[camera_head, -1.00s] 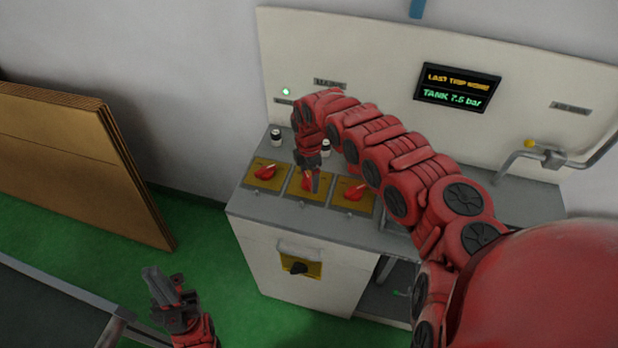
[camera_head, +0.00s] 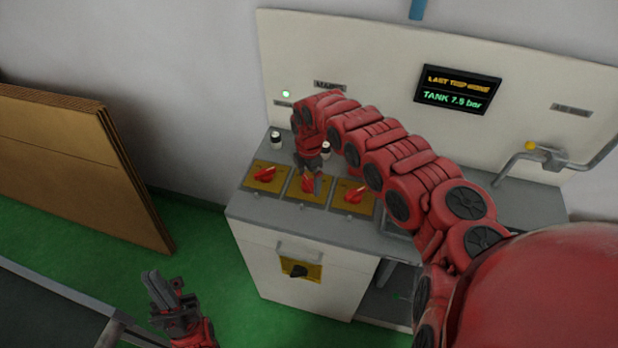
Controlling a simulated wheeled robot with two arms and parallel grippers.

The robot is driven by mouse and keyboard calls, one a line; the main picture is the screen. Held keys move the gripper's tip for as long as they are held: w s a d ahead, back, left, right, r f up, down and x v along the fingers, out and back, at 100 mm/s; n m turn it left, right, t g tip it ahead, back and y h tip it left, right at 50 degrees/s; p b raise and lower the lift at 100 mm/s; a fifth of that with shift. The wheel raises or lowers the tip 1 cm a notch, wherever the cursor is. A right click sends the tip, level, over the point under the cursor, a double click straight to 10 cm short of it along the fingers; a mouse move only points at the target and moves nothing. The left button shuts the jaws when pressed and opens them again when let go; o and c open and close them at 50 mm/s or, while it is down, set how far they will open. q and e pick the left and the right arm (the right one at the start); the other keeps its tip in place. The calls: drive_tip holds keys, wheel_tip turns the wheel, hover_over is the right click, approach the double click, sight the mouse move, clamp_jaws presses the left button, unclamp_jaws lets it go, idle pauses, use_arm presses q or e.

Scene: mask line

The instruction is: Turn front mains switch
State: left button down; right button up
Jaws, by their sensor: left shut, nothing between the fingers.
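A black rotary switch (camera_head: 298,271) on a yellow plate sits on the front face of the white cabinet, below a grey handle. Three red rotary switches on yellow plates line the cabinet top: a left one (camera_head: 265,174), a middle one (camera_head: 307,184) and a right one (camera_head: 355,195). My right gripper (camera_head: 317,187) points down at the middle red switch and partly hides it. I cannot tell whether its fingers hold the knob. My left gripper (camera_head: 158,285) is shut and empty, low at the left, apart from the cabinet.
Brown boards (camera_head: 70,160) lean on the wall at left. A dark conveyor-like surface (camera_head: 45,315) is at lower left. A display (camera_head: 458,89) and a green lamp (camera_head: 286,94) are on the back panel. A pipe (camera_head: 520,160) is at right. Green floor lies between.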

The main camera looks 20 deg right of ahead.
sight(309, 181)
wheel_tip(309, 181, up, 17)
drive_tip(key=b, duration=0.4)
drive_tip(key=shift+r, duration=0.2)
drive_tip(key=shift+s+f, duration=0.1)
